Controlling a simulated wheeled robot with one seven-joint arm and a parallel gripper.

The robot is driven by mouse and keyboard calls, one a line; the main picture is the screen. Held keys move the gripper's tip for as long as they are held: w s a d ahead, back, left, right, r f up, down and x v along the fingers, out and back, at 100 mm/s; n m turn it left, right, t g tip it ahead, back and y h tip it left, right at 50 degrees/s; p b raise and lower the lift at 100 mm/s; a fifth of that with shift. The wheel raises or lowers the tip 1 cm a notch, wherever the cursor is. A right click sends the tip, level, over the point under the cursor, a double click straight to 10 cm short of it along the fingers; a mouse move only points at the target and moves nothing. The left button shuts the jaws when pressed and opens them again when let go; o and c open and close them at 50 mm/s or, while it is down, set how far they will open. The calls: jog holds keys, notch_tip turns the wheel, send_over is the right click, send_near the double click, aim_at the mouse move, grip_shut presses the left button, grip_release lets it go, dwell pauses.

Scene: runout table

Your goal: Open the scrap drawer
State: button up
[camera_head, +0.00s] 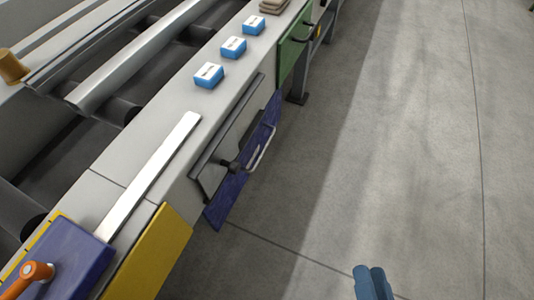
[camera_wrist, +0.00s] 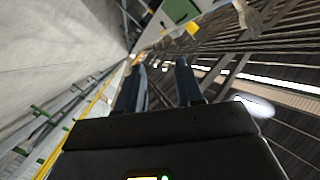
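On the table's right side, a blue front (camera_head: 226,197) with a pale bar handle (camera_head: 262,148) sits partly behind a grey, dark-edged panel (camera_head: 225,135). Farther back is a green front (camera_head: 291,52) with a dark handle. No label shows which front is the scrap drawer, and neither stands visibly pulled out. My gripper (camera_head: 370,282) shows at the bottom of the head view, over the floor, to the right of the table and apart from both handles. In the wrist view my gripper (camera_wrist: 160,75) has its two blue fingers apart with nothing between them.
Several blue-and-white boxes (camera_head: 209,75) stand on the tabletop beside the rollers (camera_head: 130,55). A yellow panel (camera_head: 150,252) and a blue block with an orange lever (camera_head: 35,272) are at the near left. The floor (camera_head: 420,150) right of the table is clear.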

jog(key=w+a+f+m+t+y+b, duration=0.1)
jog(key=w+a+f+m+y+b, duration=0.35)
jog(key=w+f, duration=0.85)
jog(key=m+y+b, duration=0.2)
jog(key=m+b, duration=0.2)
jog(key=b, duration=0.4)
send_near(265, 146)
jog(key=x, duration=0.2)
jog(key=shift+t+h, duration=0.25)
jog(key=shift+t, duration=0.05)
jog(key=shift+f+b+x, duration=0.15)
jog(key=shift+b+x, duration=0.15)
jog(key=shift+x, duration=1.05)
jog(key=shift+f+b+x, duration=0.15)
jog(key=shift+b+x, duration=0.15)
jog(key=shift+x, duration=1.05)
jog(key=shift+f+b+x, duration=0.15)
jog(key=shift+b+x, duration=0.15)
jog(key=shift+x, duration=1.1)
jog(key=shift+a, duration=0.1)
jog(key=shift+c, duration=0.3)
grip_shut()
